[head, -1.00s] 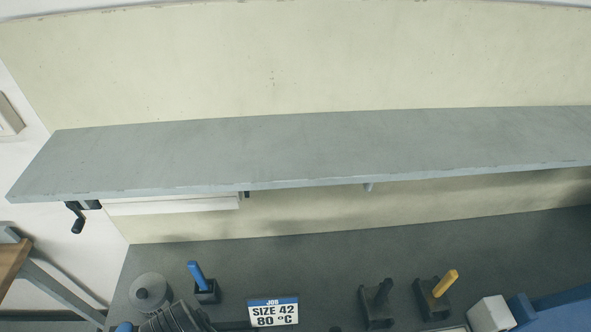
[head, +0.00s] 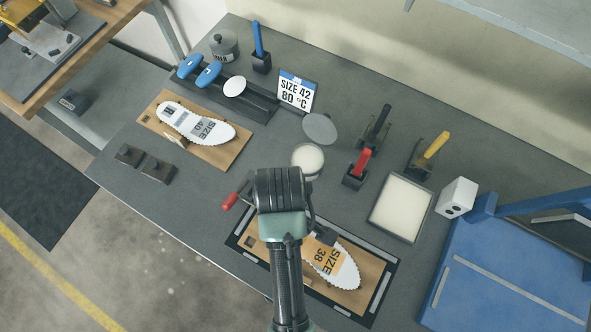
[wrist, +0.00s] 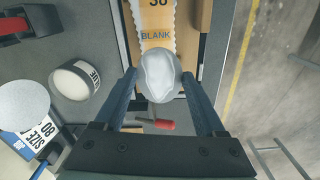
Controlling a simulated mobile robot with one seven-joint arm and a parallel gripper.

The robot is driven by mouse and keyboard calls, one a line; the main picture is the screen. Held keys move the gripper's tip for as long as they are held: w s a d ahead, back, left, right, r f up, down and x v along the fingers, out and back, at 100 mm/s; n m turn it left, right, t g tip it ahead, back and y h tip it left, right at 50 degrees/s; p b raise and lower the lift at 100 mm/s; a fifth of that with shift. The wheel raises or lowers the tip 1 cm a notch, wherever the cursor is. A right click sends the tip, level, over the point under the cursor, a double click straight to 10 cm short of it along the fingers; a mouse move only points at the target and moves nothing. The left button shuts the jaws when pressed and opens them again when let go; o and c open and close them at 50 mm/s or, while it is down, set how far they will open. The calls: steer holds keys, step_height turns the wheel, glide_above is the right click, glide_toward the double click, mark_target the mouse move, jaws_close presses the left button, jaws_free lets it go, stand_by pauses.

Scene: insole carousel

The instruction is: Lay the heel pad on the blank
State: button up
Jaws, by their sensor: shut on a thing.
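My gripper (wrist: 159,78) is shut on the heel pad (wrist: 158,66), a pale, glossy white oval between the two fingers in the wrist view. The blank (wrist: 155,26), orange and white with a serrated edge and the word BLANK, lies beyond the pad there. The pad overlaps its near end in the picture; I cannot tell whether they touch. In the head view the blank (head: 343,266), marked SIZE 38, lies on a wooden board (head: 376,265) in a black frame. My arm covers the board's left part, and the pad is hidden there.
A round white tub (head: 307,158), a white tray (head: 401,207) and several handled tools stand behind. A SIZE 40 insole (head: 197,125) lies on another board at left. The sign (head: 297,92) reads SIZE 42, 80 °C.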

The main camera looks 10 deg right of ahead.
step_height(320, 180, down, 5)
steer(key=shift+w+a+f, duration=0.1)
steer(key=shift+w, duration=0.05)
step_height(320, 180, down, 4)
steer(key=shift+r, duration=0.1)
